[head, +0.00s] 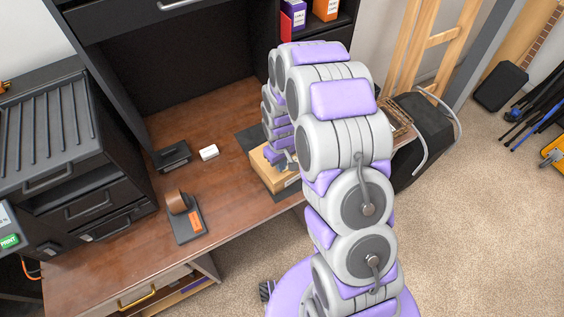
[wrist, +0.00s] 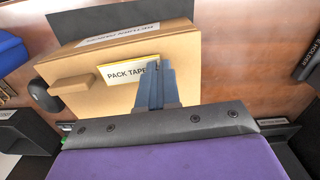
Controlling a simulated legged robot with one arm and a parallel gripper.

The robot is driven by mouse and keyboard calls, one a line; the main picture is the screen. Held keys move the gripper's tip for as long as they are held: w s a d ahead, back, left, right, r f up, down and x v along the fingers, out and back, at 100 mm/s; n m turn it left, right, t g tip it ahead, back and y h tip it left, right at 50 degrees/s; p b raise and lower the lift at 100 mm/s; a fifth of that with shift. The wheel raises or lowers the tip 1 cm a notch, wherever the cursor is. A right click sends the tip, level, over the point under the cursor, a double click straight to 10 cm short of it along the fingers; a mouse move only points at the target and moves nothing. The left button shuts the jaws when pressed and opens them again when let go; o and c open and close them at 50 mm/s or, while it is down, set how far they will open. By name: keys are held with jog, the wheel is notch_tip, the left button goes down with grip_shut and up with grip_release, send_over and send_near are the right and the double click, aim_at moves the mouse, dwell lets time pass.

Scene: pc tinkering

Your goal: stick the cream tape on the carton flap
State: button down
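The tan carton (wrist: 185,50) fills the upper middle of the wrist view, with a white printed label (wrist: 117,35) on its top. In the head view the carton (head: 270,178) sits on a dark mat, partly hidden by my arm. The cream tape (wrist: 122,73), marked "PACK TAPE", lies against or just in front of the carton's near face. My gripper (wrist: 158,72) has its narrow fingers close together at the tape's right end and appears shut on it. Whether the tape touches the carton is unclear. A small tan block (wrist: 86,85) sticks out left of the tape.
In the head view, a brown tape roll on a dark base (head: 187,218), a white block (head: 208,152) and a black desk item (head: 172,156) stand left of the carton. Black drawers (head: 80,190) bound the left. The desktop's front middle is clear.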

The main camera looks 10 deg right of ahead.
jog(key=shift+a, duration=0.25)
jog(key=shift+d+f, duration=0.15)
jog(key=shift+d, duration=0.15)
jog(key=shift+a+f, duration=0.15)
jog(key=shift+f, duration=0.1)
dwell(0.9)
jog(key=c, duration=1.3)
grip_release()
notch_tip(320, 180, up, 17)
jog(key=p, duration=0.2)
jog(key=shift+r+p, duration=0.15)
jog(key=shift+p, duration=0.15)
